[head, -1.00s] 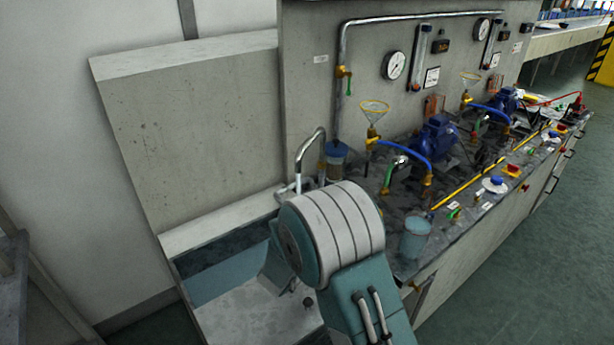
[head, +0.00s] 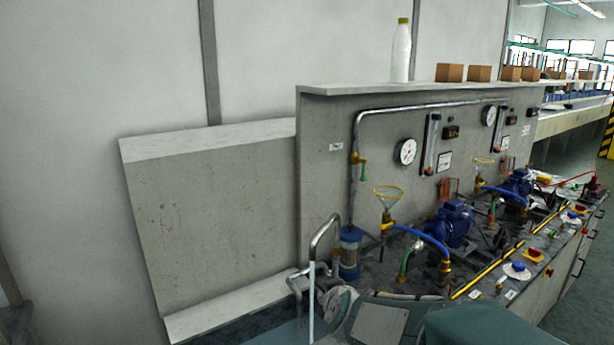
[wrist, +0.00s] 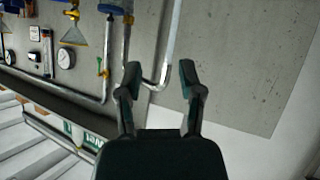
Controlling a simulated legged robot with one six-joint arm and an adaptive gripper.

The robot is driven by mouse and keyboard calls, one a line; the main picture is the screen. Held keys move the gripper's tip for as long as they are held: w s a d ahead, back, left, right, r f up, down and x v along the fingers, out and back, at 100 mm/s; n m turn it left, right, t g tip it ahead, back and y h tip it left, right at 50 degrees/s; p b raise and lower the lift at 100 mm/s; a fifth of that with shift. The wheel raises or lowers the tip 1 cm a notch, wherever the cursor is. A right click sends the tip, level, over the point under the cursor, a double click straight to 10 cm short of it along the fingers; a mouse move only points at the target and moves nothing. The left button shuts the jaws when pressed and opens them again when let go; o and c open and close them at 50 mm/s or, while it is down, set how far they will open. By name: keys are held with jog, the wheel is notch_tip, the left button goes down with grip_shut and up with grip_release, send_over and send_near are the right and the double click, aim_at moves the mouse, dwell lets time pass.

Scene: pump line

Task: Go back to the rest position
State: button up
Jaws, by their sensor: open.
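My gripper (wrist: 160,82) shows in the wrist view with its two dark fingers spread apart and nothing between them. Behind the fingers, in that upside-down looking view, are a bent metal tap (wrist: 165,75) and the grey wall panel (wrist: 245,55). I cannot tell whether the tap is close to the fingertips. In the head view, parts of my arm show at the bottom edge, and the gripper's fingers cannot be made out. The tap (head: 322,232) stands at the left end of the bench there.
The pump bench carries a yellow funnel (head: 388,192), blue pumps (head: 450,222), hoses and gauges (head: 407,151). A white bottle (head: 401,50) and several brown boxes (head: 479,73) stand on the shelf above. The grey panel (head: 215,220) is at left. Green floor (head: 590,315) is free at right.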

jog(key=s+d+r+m+g, duration=0.1)
jog(key=s+d+g, duration=0.1)
jog(key=s, duration=0.7)
jog(key=s+d+r+m+g+h, duration=0.1)
jog(key=s+d+g, duration=0.1)
jog(key=s+d, duration=0.3)
jog(key=s+d+m+g, duration=0.2)
jog(key=s+d, duration=0.1)
jog(key=s, duration=1)
jog(key=shift+s+d+r, duration=0.15)
jog(key=shift+s+r, duration=0.2)
jog(key=shift+r, duration=0.05)
dwell(4.9)
